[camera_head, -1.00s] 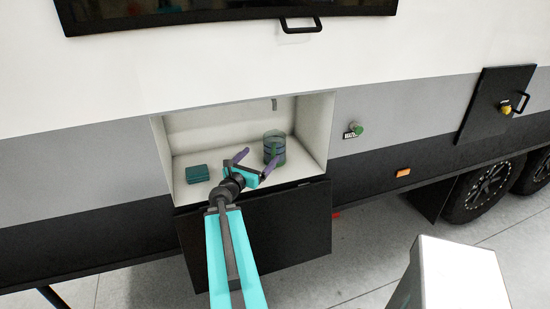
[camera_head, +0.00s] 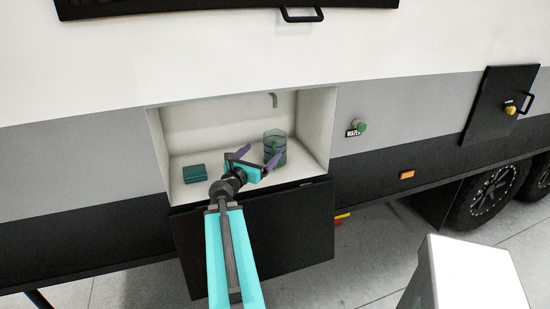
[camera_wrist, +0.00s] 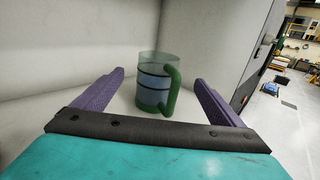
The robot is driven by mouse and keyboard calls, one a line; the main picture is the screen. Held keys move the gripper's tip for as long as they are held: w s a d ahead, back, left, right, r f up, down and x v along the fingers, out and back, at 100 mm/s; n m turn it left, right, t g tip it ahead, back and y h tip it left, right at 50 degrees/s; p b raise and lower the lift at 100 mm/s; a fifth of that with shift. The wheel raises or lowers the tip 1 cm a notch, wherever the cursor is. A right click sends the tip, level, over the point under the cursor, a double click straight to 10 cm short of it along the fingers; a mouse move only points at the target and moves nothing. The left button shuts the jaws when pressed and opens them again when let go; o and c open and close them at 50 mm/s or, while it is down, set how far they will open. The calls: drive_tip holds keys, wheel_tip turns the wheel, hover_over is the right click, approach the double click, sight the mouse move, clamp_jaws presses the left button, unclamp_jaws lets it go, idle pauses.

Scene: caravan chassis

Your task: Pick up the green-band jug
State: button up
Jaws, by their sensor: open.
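The green-band jug (camera_head: 275,148) stands upright at the right side of the open locker. It is a see-through cylinder with dark bands. In the wrist view the jug (camera_wrist: 152,86) sits ahead, between the finger lines, with its green handle facing me and slightly right. My gripper (camera_head: 258,155) is open, with its purple fingers spread just in front and to the left of the jug. In the wrist view my gripper (camera_wrist: 158,90) shows both fingers apart with nothing held between them. Whether a finger touches the jug cannot be told.
A small teal box (camera_head: 195,173) lies on the locker floor to the left. The locker's side walls (camera_head: 318,128) and a hook (camera_head: 274,100) at the top bound the space. The dark door (camera_head: 262,240) hangs down below the opening.

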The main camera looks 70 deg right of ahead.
sight(270, 143)
drive_tip(key=shift+f, duration=0.15)
drive_tip(key=shift+s+d+r+p, duration=0.15)
drive_tip(key=shift+d+p, duration=0.1)
drive_tip(key=shift+d, duration=1.25)
drive_tip(key=shift+s+d+r+p, duration=0.15)
drive_tip(key=shift+d+p, duration=0.1)
drive_tip(key=shift+d, duration=1.2)
drive_tip(key=shift+f, duration=0.15)
drive_tip(key=shift+d+p, duration=0.85)
drive_tip(key=shift+d, duration=0.65)
drive_tip(key=shift+s+d+p, duration=0.1)
drive_tip(key=shift+d+p, duration=0.25)
drive_tip(key=shift+d, duration=0.75)
drive_tip(key=c, duration=2.1)
